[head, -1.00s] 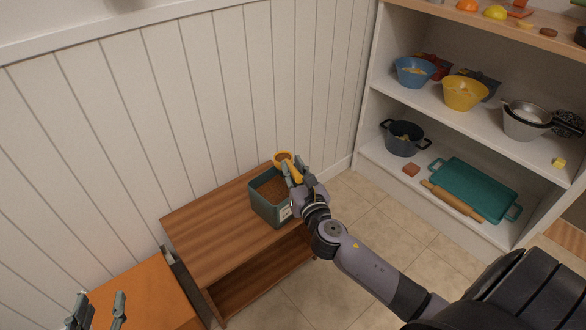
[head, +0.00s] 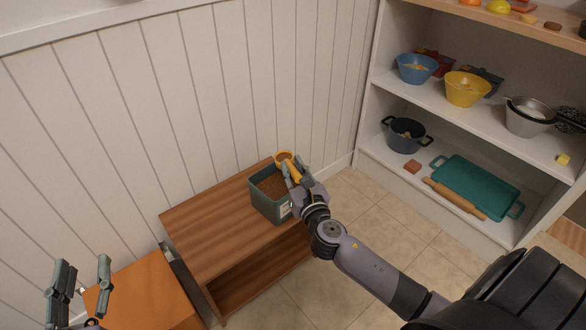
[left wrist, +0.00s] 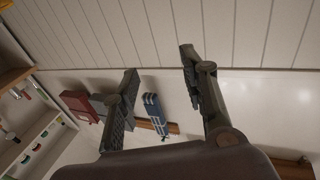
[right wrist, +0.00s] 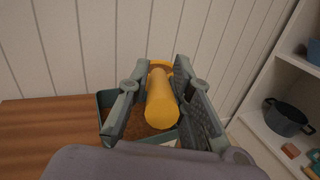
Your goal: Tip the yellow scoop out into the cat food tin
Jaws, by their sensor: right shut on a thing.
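The cat food tin (head: 268,207) is a dark green square tin with brown food in it, standing on the wooden bench near its right end. My right gripper (head: 292,172) is shut on the handle of the yellow scoop (head: 284,156). The scoop's bowl is over the tin's far right side and seems to hold brown food. In the right wrist view the scoop handle (right wrist: 161,104) lies between the fingers, with the tin (right wrist: 104,99) below and behind it. My left gripper (head: 82,278) is open and empty at the lower left, also in the left wrist view (left wrist: 160,65).
The wooden bench (head: 207,222) has bare room left of the tin. A panelled wall stands close behind. An orange cabinet (head: 150,290) is at the lower left. The shelf unit at right holds a yellow bowl (head: 464,91), a dark pot (head: 403,139) and a teal tray (head: 474,187).

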